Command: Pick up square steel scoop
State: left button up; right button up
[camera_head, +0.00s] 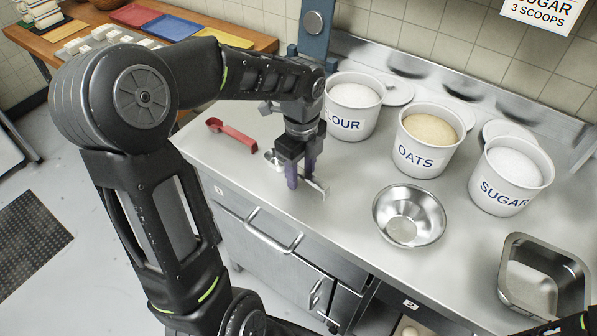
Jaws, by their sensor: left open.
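My left gripper (301,176) points down over the steel counter, its two purple-tipped fingers apart. A shiny flat-edged steel piece (319,188) shows just right of and beyond the fingers, low at the counter; it looks like part of the square steel scoop. Another small rounded steel piece (273,158) shows left of the fingers. The gripper hides the space between these pieces, so I cannot tell whether they are one tool or whether the fingers touch it. My right gripper does not show; only a bit of dark arm is at the bottom right corner.
A red scoop (232,133) lies to the left. White tubs of flour (347,122), oats (417,157) and sugar (500,192) stand along the back, lids behind them. A steel bowl (382,218) and a square steel pan (511,287) occupy the right. Bare counter (330,228) lies left of the bowl.

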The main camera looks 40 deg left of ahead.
pick_arm(q)
grip_shut()
dwell(0.4)
